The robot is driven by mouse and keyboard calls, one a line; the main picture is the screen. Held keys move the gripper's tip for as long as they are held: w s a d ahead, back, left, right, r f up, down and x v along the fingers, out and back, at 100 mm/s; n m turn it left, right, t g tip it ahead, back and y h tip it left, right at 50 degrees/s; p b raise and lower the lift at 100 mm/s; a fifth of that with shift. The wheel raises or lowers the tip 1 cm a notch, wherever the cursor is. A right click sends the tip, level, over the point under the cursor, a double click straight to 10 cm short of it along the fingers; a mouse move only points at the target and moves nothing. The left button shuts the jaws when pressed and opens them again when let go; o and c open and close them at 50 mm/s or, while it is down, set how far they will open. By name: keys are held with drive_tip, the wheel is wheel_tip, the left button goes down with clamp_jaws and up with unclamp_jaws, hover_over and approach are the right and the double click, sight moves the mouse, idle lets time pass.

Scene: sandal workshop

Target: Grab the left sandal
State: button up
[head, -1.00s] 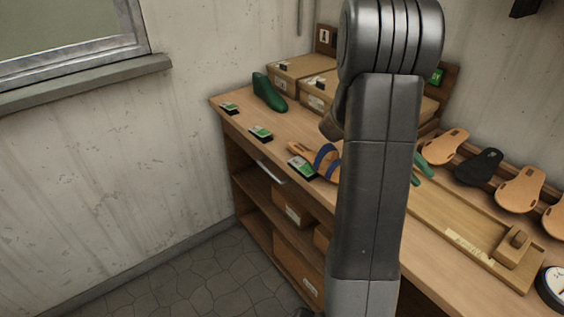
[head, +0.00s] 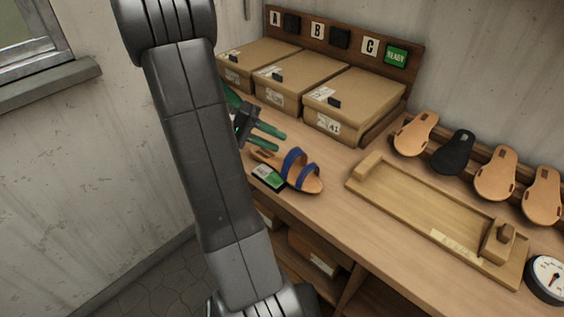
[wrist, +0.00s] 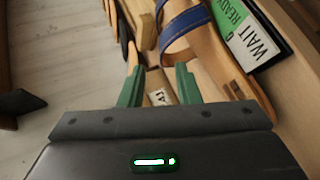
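A single tan sandal with two blue straps (head: 307,182) lies on the workbench, near its front edge. I see no second strapped sandal. My gripper (head: 280,142) has green fingers and is just behind the sandal, toward the boxes. In the wrist view the fingers of my gripper (wrist: 160,70) stand apart with nothing held between them. The sandal (wrist: 206,42) shows beyond and to the right of the fingers there, its blue strap near the top. Whether the fingers are above the sandal's height is hard to tell.
Three cardboard boxes (head: 352,98) stand at the back under an A, B, C board (head: 343,41) with a green READY sign. A status card (head: 268,177) lies beside the sandal. A wooden tray (head: 425,206), hanging soles (head: 494,172) and a dial gauge (head: 546,279) are right.

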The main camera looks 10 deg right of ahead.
sight(300, 152)
drive_tip(key=p+x, duration=0.1)
drive_tip(key=x, duration=0.7)
drive_tip(key=shift+f, duration=0.15)
clamp_jaws()
idle(1.2)
